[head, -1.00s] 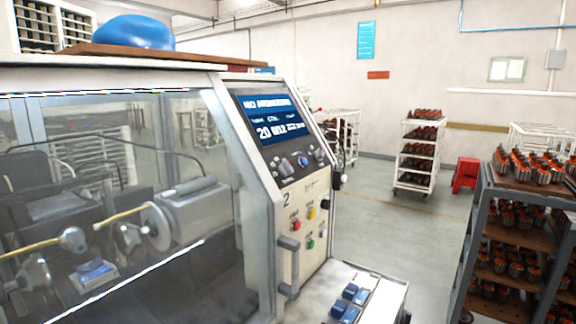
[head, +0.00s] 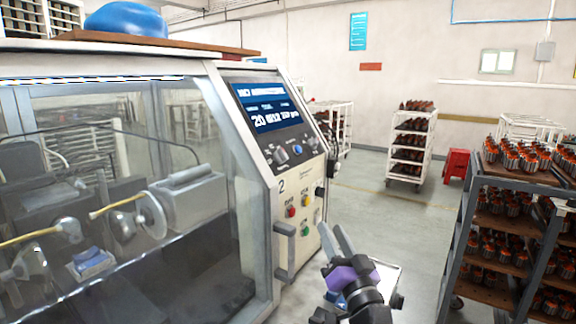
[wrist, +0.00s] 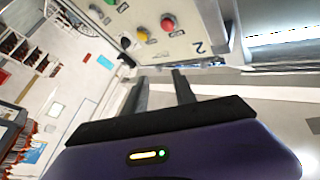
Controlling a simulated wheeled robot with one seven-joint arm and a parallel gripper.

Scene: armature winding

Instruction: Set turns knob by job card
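The winding machine's control panel carries a blue lit screen (head: 263,106) with large text that reads partly as "20". I cannot tell which is the turns knob, and the labels are too small to read. No job card can be made out. My gripper (head: 336,240) is below and right of the panel, its two fingers apart and empty.
Red, yellow and green buttons (head: 306,200) and a grey door handle (head: 285,250) are on the machine front. A rack of armatures (head: 475,222) stands at the right. Open floor lies between, with a white rack (head: 410,150) and red stool (head: 456,163) behind.

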